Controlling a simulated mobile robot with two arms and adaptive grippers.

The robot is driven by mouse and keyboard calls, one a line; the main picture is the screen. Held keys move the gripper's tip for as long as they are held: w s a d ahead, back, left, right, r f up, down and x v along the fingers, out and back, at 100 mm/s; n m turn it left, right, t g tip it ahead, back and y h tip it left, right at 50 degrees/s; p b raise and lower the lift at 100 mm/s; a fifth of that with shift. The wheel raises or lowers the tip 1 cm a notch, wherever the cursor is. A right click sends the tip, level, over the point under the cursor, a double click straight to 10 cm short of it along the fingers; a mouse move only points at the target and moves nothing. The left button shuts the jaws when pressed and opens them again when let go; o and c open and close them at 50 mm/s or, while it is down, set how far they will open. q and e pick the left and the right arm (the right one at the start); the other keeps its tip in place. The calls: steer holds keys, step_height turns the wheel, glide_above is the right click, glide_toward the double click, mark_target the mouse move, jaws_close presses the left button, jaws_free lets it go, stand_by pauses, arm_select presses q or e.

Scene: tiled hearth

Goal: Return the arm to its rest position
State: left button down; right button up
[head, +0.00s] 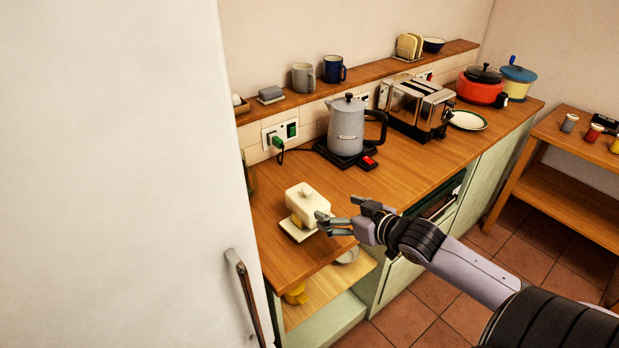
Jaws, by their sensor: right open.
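My right gripper (338,222) is open in the head view, over the front left part of the wooden counter (417,167). My right arm (470,272) reaches in from the lower right. The fingers are empty and point left, close to the right side of a white butter dish (306,201). From this view I cannot tell whether a fingertip touches the dish. Something yellow shows at the dish's lower front. My left gripper is not in view.
A grey kettle (346,128) stands on a black base behind the gripper. A toaster (416,108), plate (468,120), red pot (481,88) and blue-lidded pot (517,80) stand farther right. A white fridge (120,170) fills the left. A wooden side table (570,180) stands right.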

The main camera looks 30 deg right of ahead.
steer(key=s+a+f+n+g+h, duration=0.1)
steer(key=s+a+f+g, duration=0.5)
steer(key=s+a, duration=0.4)
steer(key=s+a+f+g, duration=0.4)
steer(key=s+a+f, duration=0.4)
steer(key=s, duration=0.5)
step_height(320, 180, down, 29)
steer(key=s+g+b, duration=0.1)
steer(key=s+b, duration=0.1)
steer(key=s+d+f+g, duration=0.1)
steer(key=s+d+f, duration=0.2)
steer(key=s+f, duration=1.2)
steer(key=shift+s+d, duration=0.2)
steer(key=shift+s, duration=0.25)
